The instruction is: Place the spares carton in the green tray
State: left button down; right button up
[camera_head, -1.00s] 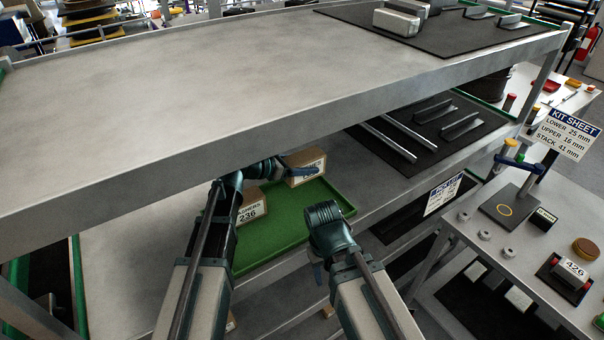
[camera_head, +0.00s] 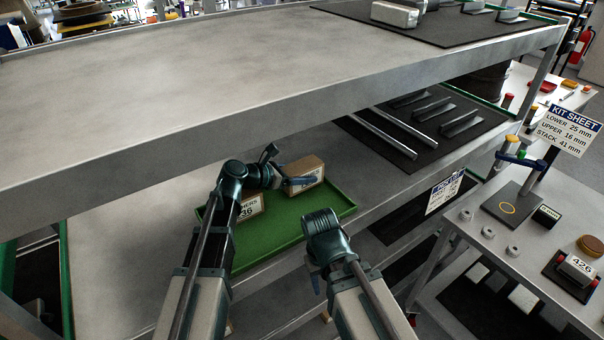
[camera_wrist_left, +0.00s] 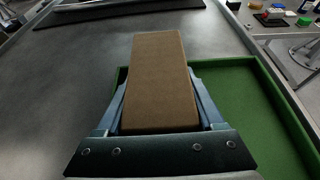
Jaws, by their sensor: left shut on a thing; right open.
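My left gripper (camera_head: 287,181) is shut on a brown carton (camera_head: 306,168) at the back rim of the green tray (camera_head: 290,228). Its finger covers much of the carton's white label, so I cannot read it. In the left wrist view the carton (camera_wrist_left: 158,80) sits between the blue fingers, overlapping the tray's rim; the tray's floor (camera_wrist_left: 235,115) shows to the right. I cannot tell whether the carton touches the tray. Another carton (camera_head: 250,207), labelled "...HERS" and "36", is at the tray's left, partly behind my left arm. My right gripper (camera_head: 316,281) is open, in front of the tray, mostly hidden.
The upper shelf (camera_head: 250,75) overhangs the tray's shelf closely. A dark mat (camera_head: 425,125) with metal bars lies to the right of the tray. A side table (camera_head: 530,235) with a kit sheet (camera_head: 571,130) and small parts stands at the right. The tray's right floor is clear.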

pick_arm(q)
grip_release()
jog(key=shift+r, duration=0.15)
jog(key=shift+r+p, duration=0.3)
jog(key=shift+p, duration=0.15)
jog(key=shift+r+p, duration=0.5)
jog(key=p+v, duration=0.4)
jog(key=v, duration=0.7)
jog(key=shift+s+a, duration=0.25)
jog(key=shift+a, duration=0.15)
jog(key=shift+f, duration=0.15)
